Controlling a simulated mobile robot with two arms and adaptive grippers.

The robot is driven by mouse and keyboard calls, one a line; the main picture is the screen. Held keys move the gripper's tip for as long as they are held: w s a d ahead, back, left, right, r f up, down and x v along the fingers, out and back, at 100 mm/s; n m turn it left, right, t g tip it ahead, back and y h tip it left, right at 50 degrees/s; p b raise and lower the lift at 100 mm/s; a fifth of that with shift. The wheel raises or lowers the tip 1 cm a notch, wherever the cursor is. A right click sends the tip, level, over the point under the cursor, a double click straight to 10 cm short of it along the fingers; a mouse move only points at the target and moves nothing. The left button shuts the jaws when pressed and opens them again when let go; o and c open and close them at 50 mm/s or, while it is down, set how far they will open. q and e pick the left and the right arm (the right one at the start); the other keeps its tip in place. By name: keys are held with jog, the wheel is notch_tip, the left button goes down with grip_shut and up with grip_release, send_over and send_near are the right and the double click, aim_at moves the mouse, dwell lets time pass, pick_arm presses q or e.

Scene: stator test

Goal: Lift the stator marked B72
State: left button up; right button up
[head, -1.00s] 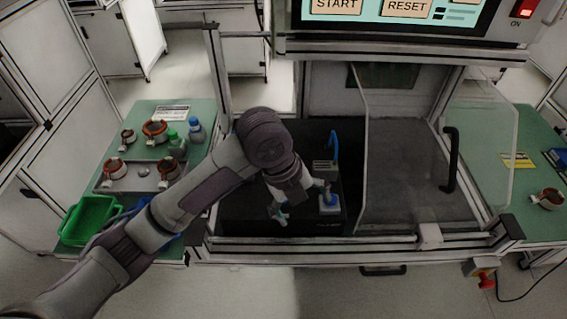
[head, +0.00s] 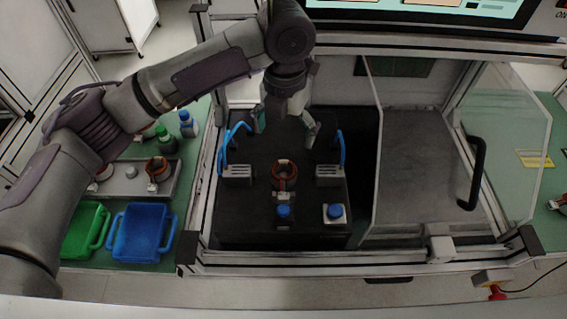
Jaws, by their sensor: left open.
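A copper-coloured ring-shaped stator (head: 284,173) stands on the black fixture in the test cabinet, between two grey blocks. My left gripper (head: 285,130) is open and empty, with its fingers pointing down. In the picture it is just above and behind this stator, apart from it. Another stator (head: 158,167) sits in the grey tray at the left. A further one (head: 104,172) there is partly hidden by my arm. One more stator (head: 558,201) is cut off at the right edge. No marking B72 can be read on any of them. My right gripper is not in view.
The grey blocks (head: 237,175) (head: 330,175) carry blue hoses. Blue buttons (head: 283,211) (head: 335,211) stand at the fixture's front. A clear door (head: 510,150) with a black handle is at the right. Green (head: 84,228) and blue (head: 140,232) bins and bottles (head: 166,139) stand at the left.

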pick_arm(q)
jog(key=p, duration=0.1)
send_over(283, 175)
notch_tip(283, 175, down, 7)
jog(key=shift+d+r, duration=0.15)
jog(key=shift+f, duration=0.3)
notch_tip(283, 175, down, 4)
jog(key=shift+f+p, duration=0.1)
jog(key=shift+p, duration=0.9)
jog(key=shift+a+f, duration=0.2)
jog(key=shift+f, duration=0.25)
jog(key=shift+c, duration=1.2)
jog(key=c, duration=1.3)
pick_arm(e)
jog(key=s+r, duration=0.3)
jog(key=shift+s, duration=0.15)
